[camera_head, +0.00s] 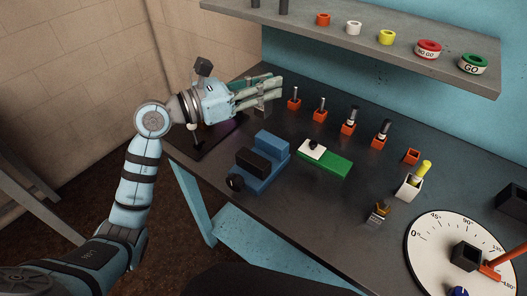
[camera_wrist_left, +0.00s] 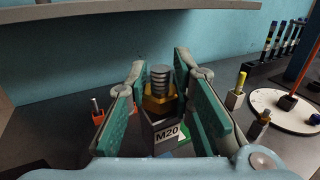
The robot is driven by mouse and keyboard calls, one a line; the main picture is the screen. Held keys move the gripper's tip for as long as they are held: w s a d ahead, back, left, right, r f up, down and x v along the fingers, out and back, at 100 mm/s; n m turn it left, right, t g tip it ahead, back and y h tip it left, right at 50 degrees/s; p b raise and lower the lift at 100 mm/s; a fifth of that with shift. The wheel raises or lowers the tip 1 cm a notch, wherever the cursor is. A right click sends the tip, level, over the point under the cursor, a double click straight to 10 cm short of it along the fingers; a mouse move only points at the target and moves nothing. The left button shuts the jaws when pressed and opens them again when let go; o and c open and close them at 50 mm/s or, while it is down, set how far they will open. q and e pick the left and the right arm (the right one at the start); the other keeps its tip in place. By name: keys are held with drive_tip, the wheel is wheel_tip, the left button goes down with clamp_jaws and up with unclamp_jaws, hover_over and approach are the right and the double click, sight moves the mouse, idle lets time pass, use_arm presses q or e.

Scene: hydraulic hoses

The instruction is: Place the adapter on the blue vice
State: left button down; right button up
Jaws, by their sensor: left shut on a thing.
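The adapter (camera_wrist_left: 160,88), with a dark grey threaded top and a gold hex part, stands upright between the fingers of my left gripper (camera_wrist_left: 163,100). A dark part labelled M20 (camera_wrist_left: 166,134) is below the hex; I cannot tell whether it belongs to the adapter. In the head view my left gripper (camera_head: 268,92) is shut on it, over the back left of the table, and its fingers mostly hide it. The blue vice (camera_head: 272,145), with a black block and a black round knob, stands on the table nearer and below the gripper. My right gripper is not in view.
Several orange holders (camera_head: 348,128) with fittings stand in a row right of the gripper. A green and white block (camera_head: 326,160) lies right of the vice. A round dial (camera_head: 452,255) is at the right. A shelf (camera_head: 360,40) overhangs the back.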

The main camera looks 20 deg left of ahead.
sight(263, 114)
use_arm(q)
drive_tip(key=f+b, duration=0.1)
drive_tip(key=f, duration=0.6)
drive_tip(key=shift+s+f+b, duration=0.15)
drive_tip(key=shift+s+b, duration=0.05)
drive_tip(key=shift+b, duration=0.1)
wheel_tip(263, 114, down, 8)
drive_tip(key=shift+w+f+b, duration=0.1)
drive_tip(key=shift+w+b, duration=0.05)
drive_tip(key=shift+b, duration=0.9)
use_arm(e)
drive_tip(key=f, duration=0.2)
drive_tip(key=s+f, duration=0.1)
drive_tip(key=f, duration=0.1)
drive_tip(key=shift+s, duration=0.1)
use_arm(q)
drive_tip(key=c, duration=1.5)
unclamp_jaws()
drive_tip(key=shift+o, duration=0.4)
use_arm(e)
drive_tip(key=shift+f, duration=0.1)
use_arm(q)
drive_tip(key=b+v, duration=0.2)
drive_tip(key=v, duration=1)
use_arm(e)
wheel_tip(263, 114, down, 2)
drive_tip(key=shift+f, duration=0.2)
